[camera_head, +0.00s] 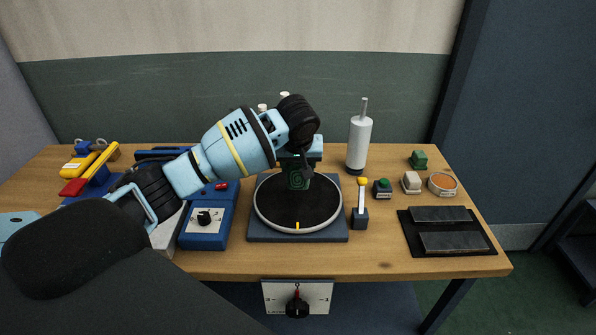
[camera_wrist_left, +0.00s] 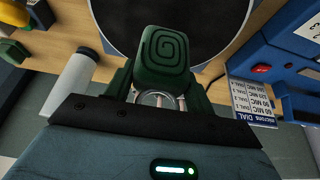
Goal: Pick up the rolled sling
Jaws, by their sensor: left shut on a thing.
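The rolled sling (camera_wrist_left: 162,52) is a dark green block with rounded corners and a spiral on its face. In the left wrist view it sits between the fingers of my left gripper (camera_wrist_left: 158,84), which is shut on it. In the head view the sling (camera_head: 297,180) shows below my left gripper (camera_head: 298,166), in front of the back part of a round black turntable (camera_head: 295,208). I cannot tell whether it touches the turntable. My right gripper is not in view.
A blue box with a knob (camera_head: 208,218) stands left of the turntable. A white cylinder (camera_head: 359,143) stands behind right, a yellow-tipped lever (camera_head: 361,205) beside it. Several small items, including a green piece (camera_head: 418,158), and a black tray (camera_head: 407,240) lie at right.

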